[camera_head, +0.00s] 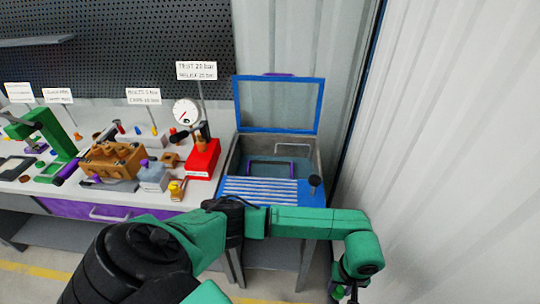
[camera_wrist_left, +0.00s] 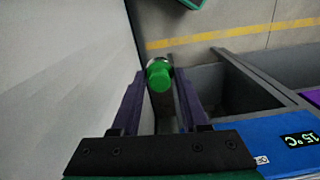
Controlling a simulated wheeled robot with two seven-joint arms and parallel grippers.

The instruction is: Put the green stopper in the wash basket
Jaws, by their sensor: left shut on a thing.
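My left gripper (camera_head: 345,292) hangs at the bottom edge of the head view, to the right of the blue parts washer and low beside the wall. In the left wrist view its two fingers (camera_wrist_left: 160,82) are shut on the green stopper (camera_wrist_left: 158,75), whose round green end shows between the tips. The wash basket (camera_head: 270,162), with a purple rim, sits inside the washer tank, apart from the gripper. Its inside is partly hidden by the slatted front. My right gripper is not in view.
The blue-framed washer lid (camera_head: 279,105) stands open. A dark knob (camera_head: 315,183) rises at the washer's front right corner. The workbench (camera_head: 112,200) on the left holds a gauge (camera_head: 186,112) on a red base and several pump parts. A corrugated wall (camera_head: 450,130) bounds the right.

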